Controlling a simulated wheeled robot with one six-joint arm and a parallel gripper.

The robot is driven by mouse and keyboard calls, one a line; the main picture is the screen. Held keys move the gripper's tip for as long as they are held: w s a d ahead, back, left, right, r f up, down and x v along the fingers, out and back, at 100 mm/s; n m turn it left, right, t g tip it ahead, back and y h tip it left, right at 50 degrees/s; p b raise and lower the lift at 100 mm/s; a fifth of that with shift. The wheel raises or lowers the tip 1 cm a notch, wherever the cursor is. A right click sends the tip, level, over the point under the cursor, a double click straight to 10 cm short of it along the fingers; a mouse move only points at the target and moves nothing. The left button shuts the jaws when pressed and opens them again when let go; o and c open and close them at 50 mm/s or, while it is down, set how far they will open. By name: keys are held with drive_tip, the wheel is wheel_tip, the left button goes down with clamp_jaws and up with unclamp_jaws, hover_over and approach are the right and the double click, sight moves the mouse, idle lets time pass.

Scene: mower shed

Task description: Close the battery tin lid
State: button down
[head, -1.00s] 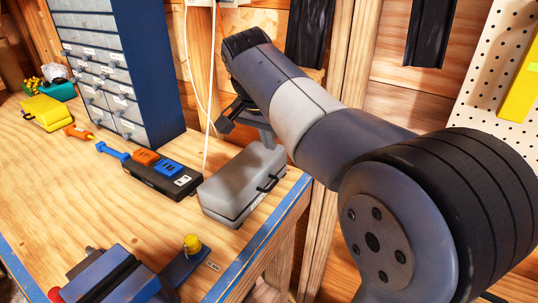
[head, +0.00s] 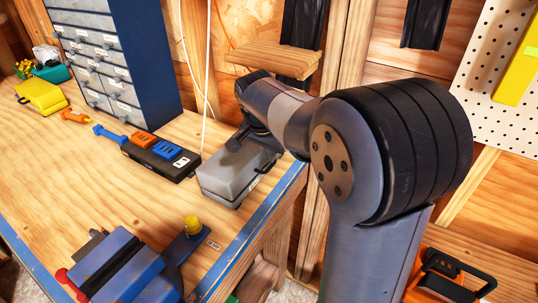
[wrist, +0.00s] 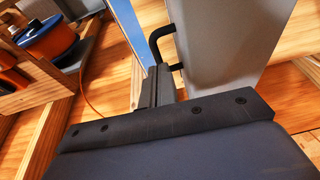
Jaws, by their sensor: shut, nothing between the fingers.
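The battery tin (head: 222,184) is a grey box with rounded edges and a dark handle, at the back right of the workbench in the head view. Its lid (head: 228,172) lies down flat on the body, and I see no gap. My gripper (head: 237,141) is low over the tin's far side and hides part of its top. In the wrist view the tin (wrist: 225,40) fills the upper right, with its handle (wrist: 161,46) just beyond my shut, empty gripper (wrist: 158,82). I cannot tell whether the fingers touch the lid.
A black power strip (head: 160,158) with orange and blue parts lies left of the tin. A blue drawer cabinet (head: 140,60) stands behind it. A blue vise (head: 125,265) sits at the front. A wooden shelf (head: 275,57) is on the wall above. The middle of the bench is clear.

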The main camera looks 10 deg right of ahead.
drive_tip(key=shift+f, duration=0.6)
drive_tip(key=shift+s+d+f+b, duration=0.1)
drive_tip(key=shift+f+b, duration=0.3)
drive_tip(key=shift+f, duration=0.05)
drive_tip(key=shift+s+d+f+b, duration=0.1)
drive_tip(key=shift+f+b, duration=0.25)
drive_tip(key=shift+f, duration=0.05)
drive_tip(key=d+p+v, duration=0.2)
drive_tip(key=v, duration=1.2)
drive_tip(key=shift+s+r+p, duration=0.15)
drive_tip(key=shift+s+p, duration=0.05)
drive_tip(key=shift+p, duration=0.2)
drive_tip(key=shift+a, duration=0.1)
